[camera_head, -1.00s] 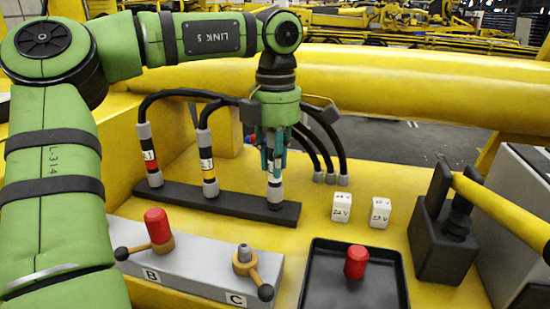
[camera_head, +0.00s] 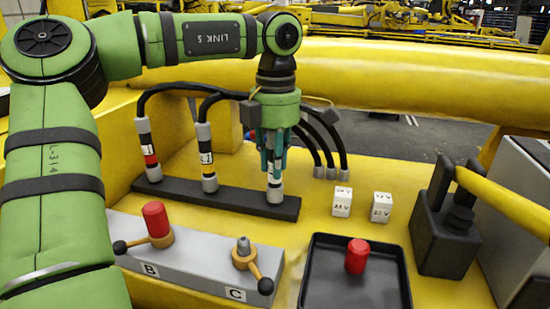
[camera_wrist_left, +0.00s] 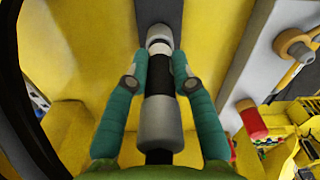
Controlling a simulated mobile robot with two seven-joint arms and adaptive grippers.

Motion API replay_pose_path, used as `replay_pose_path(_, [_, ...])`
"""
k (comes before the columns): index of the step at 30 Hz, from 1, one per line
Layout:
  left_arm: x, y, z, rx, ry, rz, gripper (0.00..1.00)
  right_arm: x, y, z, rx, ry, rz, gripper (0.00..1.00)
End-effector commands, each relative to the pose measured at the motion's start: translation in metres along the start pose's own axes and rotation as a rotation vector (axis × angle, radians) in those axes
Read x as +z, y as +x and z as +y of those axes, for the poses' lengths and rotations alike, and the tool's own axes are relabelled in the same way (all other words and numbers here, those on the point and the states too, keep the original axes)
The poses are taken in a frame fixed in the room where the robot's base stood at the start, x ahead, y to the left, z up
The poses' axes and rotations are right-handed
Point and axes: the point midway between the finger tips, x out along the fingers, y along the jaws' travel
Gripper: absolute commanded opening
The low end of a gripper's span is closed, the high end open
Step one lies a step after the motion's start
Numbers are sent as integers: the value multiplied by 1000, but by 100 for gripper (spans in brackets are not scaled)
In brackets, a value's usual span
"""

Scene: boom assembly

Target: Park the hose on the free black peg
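My left gripper (camera_head: 272,170) points down at the right end of a black bar (camera_head: 230,203). Its teal fingers are closed in on both sides of a hose end (camera_head: 274,193), which stands upright on the bar. No bare black peg can be made out. My right gripper is not in view.
A grey valve block (camera_head: 190,254) with a red-capped valve (camera_head: 156,222) and an uncapped valve (camera_head: 244,255) lies in front. A black tray (camera_head: 330,290) holds a red cap (camera_head: 357,256). Two white cubes (camera_head: 342,202) (camera_head: 381,207) and a black lever housing (camera_head: 443,235) stand right.

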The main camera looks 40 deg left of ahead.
Motion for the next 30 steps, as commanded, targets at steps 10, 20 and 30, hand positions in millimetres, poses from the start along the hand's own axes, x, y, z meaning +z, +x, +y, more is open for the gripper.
replay_pose_path(10, [0, -1, 0, 0, 0, 0, 53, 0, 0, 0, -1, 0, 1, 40])
replay_pose_path(20, [0, -34, 0, 4, -3, -3, 53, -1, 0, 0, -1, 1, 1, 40])
replay_pose_path(30, [0, -103, 0, 3, -1, -2, 53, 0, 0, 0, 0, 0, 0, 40])
